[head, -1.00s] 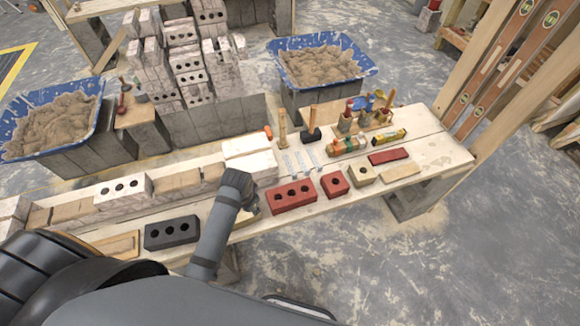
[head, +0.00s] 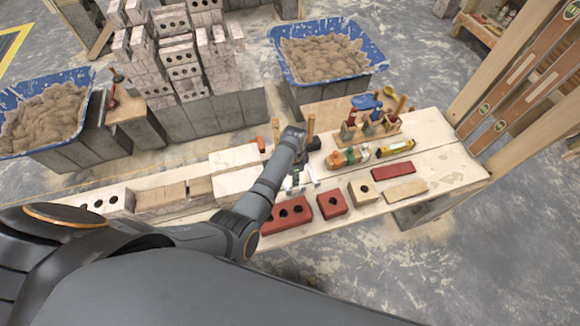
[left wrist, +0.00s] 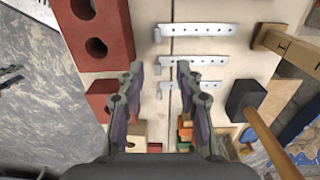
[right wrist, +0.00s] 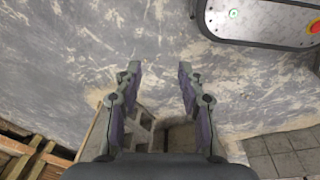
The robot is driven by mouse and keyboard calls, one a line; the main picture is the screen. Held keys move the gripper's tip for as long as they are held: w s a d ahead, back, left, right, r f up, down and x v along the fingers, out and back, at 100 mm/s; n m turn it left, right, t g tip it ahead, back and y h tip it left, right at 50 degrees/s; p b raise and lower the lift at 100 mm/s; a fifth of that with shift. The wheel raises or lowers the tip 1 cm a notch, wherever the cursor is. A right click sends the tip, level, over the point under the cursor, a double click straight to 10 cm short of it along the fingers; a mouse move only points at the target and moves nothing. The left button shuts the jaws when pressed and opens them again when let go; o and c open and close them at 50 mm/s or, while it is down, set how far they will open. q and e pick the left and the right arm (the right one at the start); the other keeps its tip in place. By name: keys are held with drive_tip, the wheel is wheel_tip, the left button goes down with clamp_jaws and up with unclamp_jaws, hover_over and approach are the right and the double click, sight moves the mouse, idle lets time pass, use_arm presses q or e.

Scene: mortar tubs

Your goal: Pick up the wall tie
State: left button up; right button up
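Three wall ties, thin silver strips with holes, lie side by side on the pale plank bench. In the left wrist view these are the far tie (left wrist: 198,30), the middle tie (left wrist: 195,61) and the near tie (left wrist: 190,85). My left gripper (left wrist: 160,68) is open and empty above the bench, its fingertips either side of the left ends of the middle and near ties. In the head view my left arm partly covers the ties (head: 313,175). My right gripper (right wrist: 158,70) is open and empty above the floor, away from the bench.
Red bricks (left wrist: 100,42) lie left of the ties in the left wrist view. A black-headed mallet (left wrist: 246,99) and a wooden piece (left wrist: 287,45) stand to the right. A tool rack (head: 368,128), tubes (head: 350,157) and mortar tubs (head: 325,55) are farther back.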

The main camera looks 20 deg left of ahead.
drive_tip(key=s+f+b, duration=0.3)
drive_tip(key=s+f, duration=0.1)
drive_tip(key=s, duration=0.4)
use_arm(q)
drive_tip(key=b, duration=0.3)
hover_over(291, 191)
drive_tip(key=f, duration=0.4)
drive_tip(key=shift+d+f, duration=0.2)
drive_tip(key=shift+f, duration=0.2)
drive_tip(key=shift+a+b, duration=0.1)
drive_tip(key=shift+b, duration=0.2)
use_arm(e)
drive_tip(key=w+f, duration=0.3)
drive_tip(key=w, duration=0.3)
use_arm(q)
drive_tip(key=f+b, duration=0.1)
drive_tip(key=b, duration=0.1)
drive_tip(key=f+b, duration=0.4)
drive_tip(key=shift+a+f+b, duration=0.1)
drive_tip(key=shift+a+b, duration=0.25)
drive_tip(key=shift+a, duration=0.05)
drive_tip(key=shift+r, duration=0.2)
clamp_jaws()
use_arm(e)
wheel_tip(291, 191, down, 6)
drive_tip(key=s, duration=0.2)
drive_tip(key=shift+s, duration=0.35)
drive_tip(key=shift+f, duration=0.1)
